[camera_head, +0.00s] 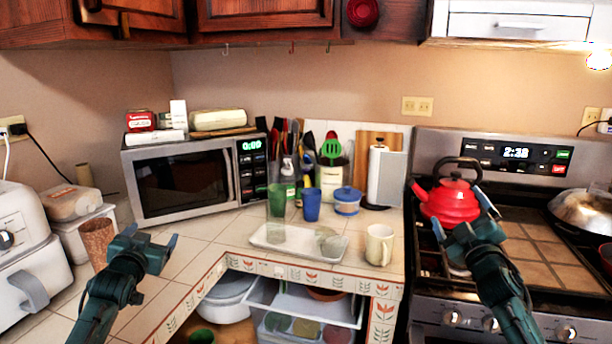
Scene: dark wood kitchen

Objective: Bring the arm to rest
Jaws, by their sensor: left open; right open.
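My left gripper (149,243) is open and empty, held above the tiled counter at the left, near a brown tumbler. My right gripper (462,212) is open and appears empty, in front of the stove at the right. In the picture its fingers overlap the lower edge of the red kettle (452,198); I cannot tell if they touch it. Both arms reach up from the bottom of the view.
A white tray (270,247), a cream mug (379,245), a green cup (277,200) and a blue cup (311,204) stand on the counter. A microwave (185,180) is behind. The brown tumbler (97,241) stands at left. Tiles between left gripper and tray are clear.

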